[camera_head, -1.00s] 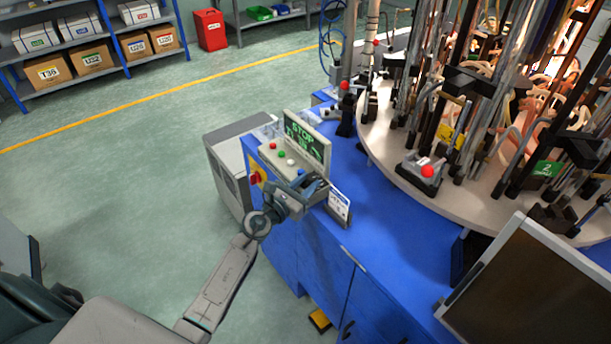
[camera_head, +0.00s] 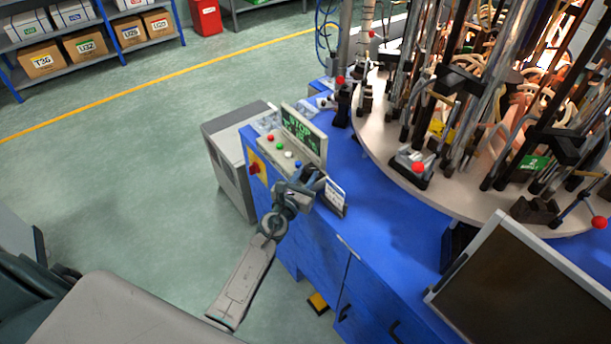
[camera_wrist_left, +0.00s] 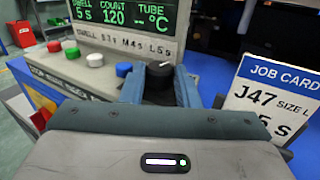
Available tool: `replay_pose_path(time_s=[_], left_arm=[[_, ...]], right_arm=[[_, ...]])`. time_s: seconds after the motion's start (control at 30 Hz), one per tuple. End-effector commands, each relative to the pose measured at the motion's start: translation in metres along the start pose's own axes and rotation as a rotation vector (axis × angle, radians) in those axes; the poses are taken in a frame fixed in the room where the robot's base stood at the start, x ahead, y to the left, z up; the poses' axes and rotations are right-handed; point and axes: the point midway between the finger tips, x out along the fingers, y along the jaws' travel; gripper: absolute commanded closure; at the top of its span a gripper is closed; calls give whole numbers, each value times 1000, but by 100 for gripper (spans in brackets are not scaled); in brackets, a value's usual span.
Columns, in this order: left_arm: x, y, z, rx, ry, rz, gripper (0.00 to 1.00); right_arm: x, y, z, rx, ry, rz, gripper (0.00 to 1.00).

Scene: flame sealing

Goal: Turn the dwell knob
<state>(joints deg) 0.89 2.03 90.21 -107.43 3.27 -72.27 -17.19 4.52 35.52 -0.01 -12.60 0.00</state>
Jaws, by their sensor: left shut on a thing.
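The dwell knob (camera_wrist_left: 159,80) is black and round, with a pale mark on top. In the left wrist view it sits between the two blue-grey fingers of my left gripper (camera_wrist_left: 160,85), which is shut on it. In the head view my left gripper (camera_head: 308,180) is at the right end of the control panel and hides the knob. The display (camera_wrist_left: 125,14) reads dwell 5 S, count 120, and dashes for tube temperature. The job card (camera_wrist_left: 268,98) reads J47, size L, with 5 S below. My right gripper is not in view.
Red, green, white and blue buttons (camera_wrist_left: 95,60) lie left of the knob. The job card stands close on the right. A red switch (camera_head: 255,168) is on the cabinet's side. The round machine table (camera_head: 440,190) with tall rods and tubes stands behind to the right.

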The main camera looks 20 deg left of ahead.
Motion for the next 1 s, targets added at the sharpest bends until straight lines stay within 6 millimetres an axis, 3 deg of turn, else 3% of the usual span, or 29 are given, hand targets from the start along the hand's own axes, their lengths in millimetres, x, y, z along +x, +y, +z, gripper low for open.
replay_pose_path(time_s=[0.07,0.47,1.0], left_arm=[[0,0,-1,1,1,0,63],[-8,0,-1,0,1,-1,63],[-98,0,-2,0,2,-1,63]], right_arm=[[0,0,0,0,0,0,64],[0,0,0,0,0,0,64],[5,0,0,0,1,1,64]])
